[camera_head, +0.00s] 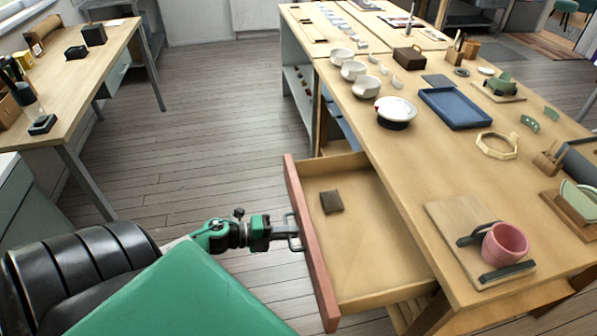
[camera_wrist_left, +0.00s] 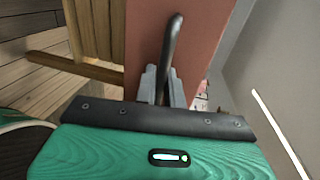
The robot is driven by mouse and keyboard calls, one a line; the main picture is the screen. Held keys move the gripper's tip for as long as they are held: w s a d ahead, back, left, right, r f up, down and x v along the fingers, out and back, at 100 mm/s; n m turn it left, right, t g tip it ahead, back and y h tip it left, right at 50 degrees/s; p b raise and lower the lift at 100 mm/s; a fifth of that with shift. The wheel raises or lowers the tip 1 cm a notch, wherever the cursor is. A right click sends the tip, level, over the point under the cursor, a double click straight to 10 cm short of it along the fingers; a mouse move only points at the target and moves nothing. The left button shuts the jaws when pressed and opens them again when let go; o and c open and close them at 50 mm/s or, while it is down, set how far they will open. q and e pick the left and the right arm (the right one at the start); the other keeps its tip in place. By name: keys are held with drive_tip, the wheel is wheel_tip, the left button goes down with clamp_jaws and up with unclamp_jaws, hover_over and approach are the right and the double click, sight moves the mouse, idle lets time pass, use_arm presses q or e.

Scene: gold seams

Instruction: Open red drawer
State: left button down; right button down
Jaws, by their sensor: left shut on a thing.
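The red drawer (camera_head: 308,240) stands pulled out from the side of the long wooden table, its wooden inside showing. A small dark brown block (camera_head: 331,202) lies on the drawer's floor. My left gripper (camera_head: 291,232) is at the drawer's front and shut on the dark metal handle. In the left wrist view, the gripper's grey fingers (camera_wrist_left: 163,88) close around the curved handle (camera_wrist_left: 172,50), with the red drawer front (camera_wrist_left: 145,35) behind it. My right gripper is in neither view.
The floor (camera_head: 200,140) between the tables is clear.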

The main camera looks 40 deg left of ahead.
use_arm(q)
drive_tip(key=shift+s, duration=0.1)
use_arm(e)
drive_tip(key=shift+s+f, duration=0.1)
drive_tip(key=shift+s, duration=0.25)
use_arm(q)
drive_tip(key=c, duration=1.9)
unclamp_jaws()
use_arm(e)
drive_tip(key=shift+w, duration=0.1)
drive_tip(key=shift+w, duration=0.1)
use_arm(q)
drive_tip(key=shift+a, duration=0.1)
drive_tip(key=v, duration=1.3)
drive_tip(key=shift+s+a+r, duration=0.1)
drive_tip(key=shift+s+a, duration=0.1)
drive_tip(key=shift+s, duration=0.15)
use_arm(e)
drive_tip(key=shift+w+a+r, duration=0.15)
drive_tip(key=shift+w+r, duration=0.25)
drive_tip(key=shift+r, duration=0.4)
